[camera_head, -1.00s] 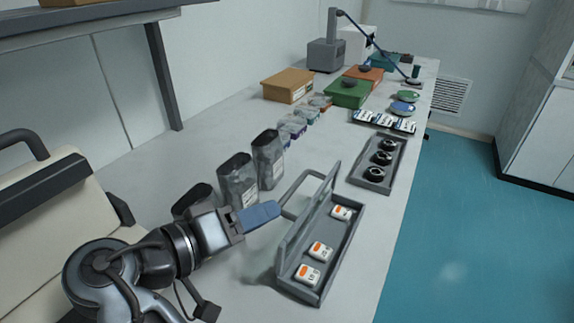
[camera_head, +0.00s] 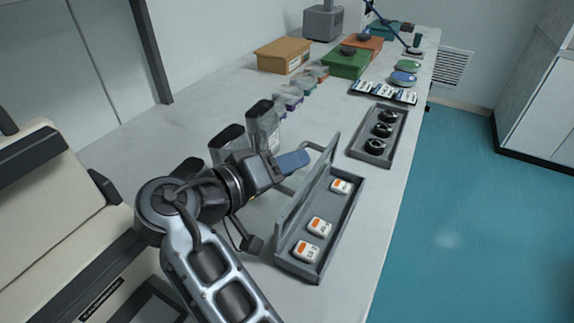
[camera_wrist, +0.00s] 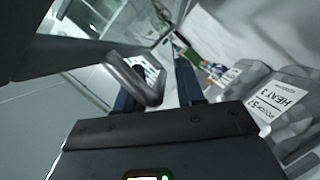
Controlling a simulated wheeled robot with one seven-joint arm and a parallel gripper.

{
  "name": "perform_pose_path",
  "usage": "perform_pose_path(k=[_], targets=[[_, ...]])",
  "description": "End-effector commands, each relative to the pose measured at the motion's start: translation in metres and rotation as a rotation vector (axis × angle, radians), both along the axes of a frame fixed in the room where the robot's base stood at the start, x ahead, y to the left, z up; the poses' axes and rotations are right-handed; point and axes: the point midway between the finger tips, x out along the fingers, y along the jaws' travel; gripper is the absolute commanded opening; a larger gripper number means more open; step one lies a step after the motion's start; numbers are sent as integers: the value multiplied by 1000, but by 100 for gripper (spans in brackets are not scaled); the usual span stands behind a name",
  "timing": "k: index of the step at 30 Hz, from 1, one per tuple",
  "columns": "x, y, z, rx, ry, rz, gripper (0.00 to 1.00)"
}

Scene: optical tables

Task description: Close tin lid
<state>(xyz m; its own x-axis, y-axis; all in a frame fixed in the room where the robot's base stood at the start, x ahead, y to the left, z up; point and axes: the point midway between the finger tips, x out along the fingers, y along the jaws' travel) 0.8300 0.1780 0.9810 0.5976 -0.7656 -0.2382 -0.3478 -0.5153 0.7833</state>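The long grey tin (camera_head: 325,252) lies on the table in the head view, holding three white blocks with orange marks. Its lid (camera_head: 308,190) stands raised, nearly upright, along the left long side. A loop handle (camera_head: 284,184) sticks out from the lid's outer left face. My gripper (camera_head: 294,160), with blue fingers, is left of the lid near the handle's far end. In the wrist view my gripper (camera_wrist: 158,88) has its fingers apart, with the curved handle (camera_wrist: 138,76) reaching into the gap between them. I cannot tell whether they touch it.
Dark-topped pouches (camera_head: 264,125) stand on the table left of and behind my gripper. A grey tray with black round parts (camera_head: 380,130) lies beyond the tin. A brown box (camera_head: 283,57) and a green box (camera_head: 346,63) are farther back. The table's right edge runs close beside the tin.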

Motion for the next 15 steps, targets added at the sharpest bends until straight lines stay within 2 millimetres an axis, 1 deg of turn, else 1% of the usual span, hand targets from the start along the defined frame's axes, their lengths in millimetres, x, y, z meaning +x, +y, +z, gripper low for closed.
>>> perform_pose_path(k=[5,15], targets=[[0,0,0,0,0,0,37],[0,0,0,0,0,0,5]])
